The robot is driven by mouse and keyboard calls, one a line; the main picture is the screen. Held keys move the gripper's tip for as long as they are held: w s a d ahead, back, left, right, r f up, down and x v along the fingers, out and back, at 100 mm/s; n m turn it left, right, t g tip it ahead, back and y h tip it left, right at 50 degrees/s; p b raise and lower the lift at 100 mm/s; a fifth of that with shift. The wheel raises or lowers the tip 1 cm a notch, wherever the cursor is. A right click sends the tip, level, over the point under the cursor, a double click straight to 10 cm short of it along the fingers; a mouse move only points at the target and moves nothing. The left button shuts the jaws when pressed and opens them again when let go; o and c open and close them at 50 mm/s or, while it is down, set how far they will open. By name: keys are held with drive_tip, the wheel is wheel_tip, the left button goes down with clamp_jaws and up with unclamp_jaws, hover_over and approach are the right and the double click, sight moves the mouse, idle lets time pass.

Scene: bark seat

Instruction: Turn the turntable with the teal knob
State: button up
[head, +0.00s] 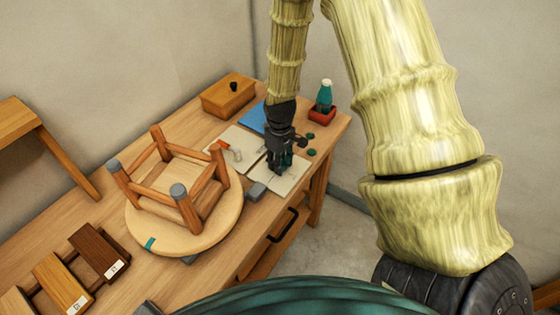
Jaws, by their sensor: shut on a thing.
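The turntable (226,232) is a round, pale wooden disc on the bench, left of my gripper. A small stool frame (205,187) stands upside down on it, legs up; some leg ends have grey tips. A teal piece (150,243) sits at the disc's near-left edge; I cannot tell whether it is the knob or a mark. My gripper (279,170) points down over a pale mat (292,180), apart from the turntable. It is shut on a small dark teal thing (287,158), mostly hidden by the fingers.
Small dark green discs (310,136) lie right of my gripper. A teal bottle (324,96) stands in a red tray (321,116). A wooden box (228,95) is behind; a grey block (256,192) lies between turntable and mat. Wooden samples (98,250) lie front left.

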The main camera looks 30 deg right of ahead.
drive_tip(key=m, duration=0.4)
drive_tip(key=shift+w+m, duration=0.1)
drive_tip(key=shift+m, duration=0.2)
drive_tip(key=m, duration=0.5)
drive_tip(key=shift+p, duration=0.4)
drive_tip(key=m, duration=0.5)
drive_tip(key=shift+r+m+p, duration=0.1)
drive_tip(key=shift+m+p, duration=0.8)
drive_tip(key=shift+m, duration=1.8)
drive_tip(key=o, duration=1)
wheel_tip(320, 180, up, 12)
drive_tip(key=shift+f, duration=0.1)
